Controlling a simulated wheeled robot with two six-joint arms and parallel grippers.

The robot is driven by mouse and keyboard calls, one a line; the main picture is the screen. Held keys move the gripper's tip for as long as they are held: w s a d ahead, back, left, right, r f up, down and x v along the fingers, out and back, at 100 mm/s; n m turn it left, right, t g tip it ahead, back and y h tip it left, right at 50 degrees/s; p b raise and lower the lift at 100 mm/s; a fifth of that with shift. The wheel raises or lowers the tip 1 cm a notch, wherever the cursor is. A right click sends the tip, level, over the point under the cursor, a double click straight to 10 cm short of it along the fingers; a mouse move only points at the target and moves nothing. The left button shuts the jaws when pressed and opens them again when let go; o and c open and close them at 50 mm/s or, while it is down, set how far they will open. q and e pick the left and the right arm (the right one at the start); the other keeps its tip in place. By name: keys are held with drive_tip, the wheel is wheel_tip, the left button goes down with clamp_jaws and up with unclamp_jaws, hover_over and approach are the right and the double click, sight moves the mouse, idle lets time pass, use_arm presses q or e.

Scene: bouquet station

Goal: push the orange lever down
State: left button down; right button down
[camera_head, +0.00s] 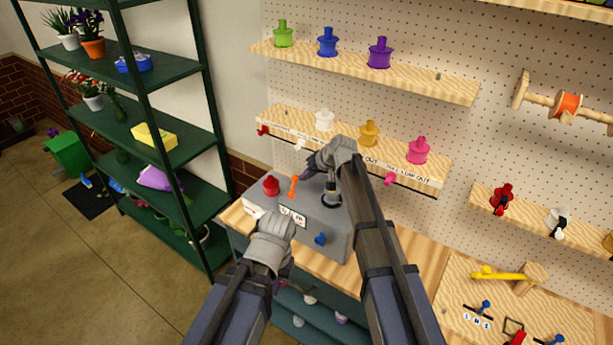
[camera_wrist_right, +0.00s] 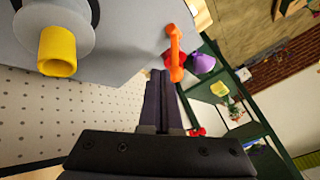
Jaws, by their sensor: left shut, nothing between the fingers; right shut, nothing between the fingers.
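The orange lever (camera_head: 293,186) stands on top of the grey box (camera_head: 335,240), right of the red knob (camera_head: 271,185). In the right wrist view the orange lever (camera_wrist_right: 175,48) is seen close up, just beside the tips of my right gripper (camera_wrist_right: 165,76). Whether they touch I cannot tell. My right gripper (camera_head: 314,163) is shut and empty, above the box and right of the lever in the head view. My left gripper (camera_head: 277,219) is shut and empty at the front of the box, below the lever in the picture.
A blue knob (camera_head: 320,239) sits on the box front beside a white label (camera_head: 292,216). A yellow tube (camera_wrist_right: 58,52) shows close by in the right wrist view. A pegboard shelf (camera_head: 425,176) with coloured knobs is behind. A green rack (camera_head: 190,180) stands left.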

drive_tip(key=shift+s+a+r+t, duration=0.1)
drive_tip(key=shift+s+a+t, duration=0.05)
drive_tip(key=shift+s+t, duration=0.15)
drive_tip(key=shift+s+a+r+n+t+h, duration=0.1)
drive_tip(key=shift+s+a+n+t+h, duration=0.2)
drive_tip(key=shift+s+t+h, duration=0.15)
drive_tip(key=shift+s+a+n+t+h+b, duration=0.35)
drive_tip(key=shift+s+t, duration=0.1)
drive_tip(key=shift+s, duration=0.1)
drive_tip(key=shift+s+a+n+t+h+b, duration=0.25)
drive_tip(key=shift+s+a+t+h+b, duration=0.1)
drive_tip(key=shift+s+t+b, duration=0.3)
drive_tip(key=shift+s+a+n+t+h+b, duration=0.3)
drive_tip(key=shift+s+a+t+h+b, duration=0.1)
drive_tip(key=shift+t+b, duration=0.45)
drive_tip(key=shift+s+a, duration=0.35)
drive_tip(key=shift+s, duration=0.05)
drive_tip(key=shift+s+a, duration=0.2)
drive_tip(key=shift+a, duration=0.05)
